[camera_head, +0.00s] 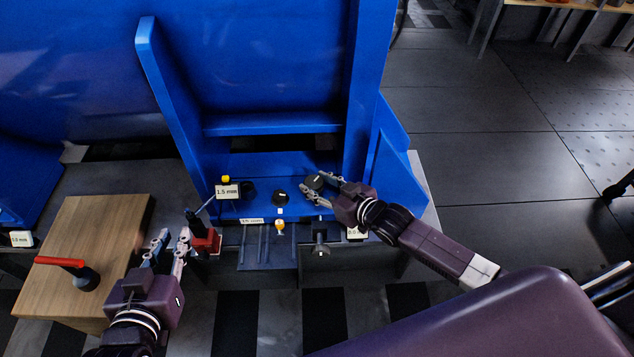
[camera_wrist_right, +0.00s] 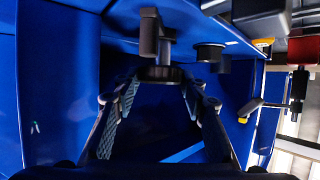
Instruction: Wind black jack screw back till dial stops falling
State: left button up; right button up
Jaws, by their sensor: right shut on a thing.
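My right gripper (camera_head: 312,188) reaches in from the right over the blue frame's base. Its fingers are closed around a black round piece (camera_head: 315,181). In the right wrist view a black disc (camera_wrist_right: 160,74) with a black block above it sits at the far end of the two fingers. A black screw with a T-shaped head (camera_head: 320,240) stands at the front edge, apart from the gripper. I cannot tell which black part is the jack screw. No dial face is readable. My left gripper (camera_head: 172,242) is open and empty, beside a red block (camera_head: 206,240).
Another black round piece (camera_head: 281,197) stands left of the right gripper. A label reading 1.5 mm (camera_head: 228,191) is further left. A small yellow-topped part (camera_head: 280,225) is at the front edge. Tall blue walls (camera_head: 170,110) flank the base.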

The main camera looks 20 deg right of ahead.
jog(key=shift+a+r, duration=0.2)
jog(key=shift+a, duration=0.05)
jog(key=o, duration=1.2)
jog(key=shift+c, duration=0.2)
jog(key=shift+d+f, duration=0.1)
jog(key=shift+d, duration=0.1)
jog(key=shift+f, duration=0.1)
